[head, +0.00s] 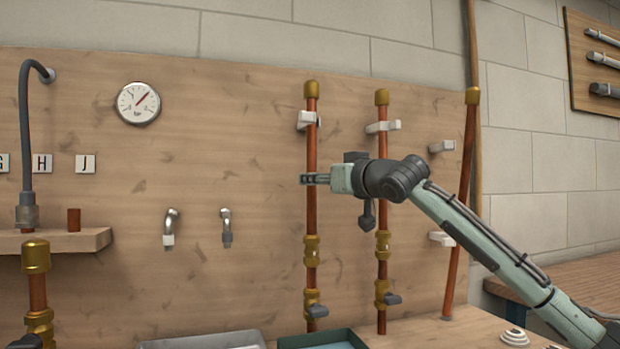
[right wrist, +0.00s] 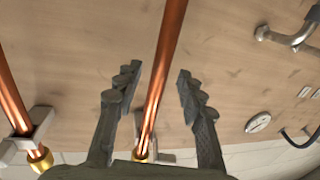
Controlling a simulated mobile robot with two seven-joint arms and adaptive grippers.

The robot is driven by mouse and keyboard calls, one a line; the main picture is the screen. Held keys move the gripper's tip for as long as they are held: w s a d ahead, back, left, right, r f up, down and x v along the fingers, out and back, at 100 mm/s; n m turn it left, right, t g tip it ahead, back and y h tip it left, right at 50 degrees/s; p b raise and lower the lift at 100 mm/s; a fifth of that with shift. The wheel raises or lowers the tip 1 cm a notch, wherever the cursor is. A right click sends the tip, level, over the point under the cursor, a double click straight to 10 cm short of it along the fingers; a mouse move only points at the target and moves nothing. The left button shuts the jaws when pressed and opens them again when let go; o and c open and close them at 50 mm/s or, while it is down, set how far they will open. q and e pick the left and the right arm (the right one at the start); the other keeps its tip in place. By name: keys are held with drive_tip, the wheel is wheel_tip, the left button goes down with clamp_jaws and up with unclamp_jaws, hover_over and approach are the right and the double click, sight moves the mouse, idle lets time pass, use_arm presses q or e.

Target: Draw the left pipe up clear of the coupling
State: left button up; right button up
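The left pipe (head: 311,150) is an upright copper pipe with a brass cap on top and a white clip (head: 308,120) near its upper end. Its lower end meets a brass coupling (head: 312,250), above a valve with a dark handle. My right gripper (head: 316,179) is at the pipe between clip and coupling. In the right wrist view the gripper (right wrist: 158,74) is open, its fingers either side of the pipe (right wrist: 167,50) with gaps. The coupling does not show there. My left gripper is not in view.
A second copper pipe (head: 382,215) stands close on the right, partly behind my right wrist. A third pipe (head: 461,200) leans further right. A gauge (head: 138,103) and two small bent taps are on the board at left. Trays (head: 322,338) lie below.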

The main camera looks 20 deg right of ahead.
drive_tip(key=shift+x, duration=1.6)
clamp_jaws()
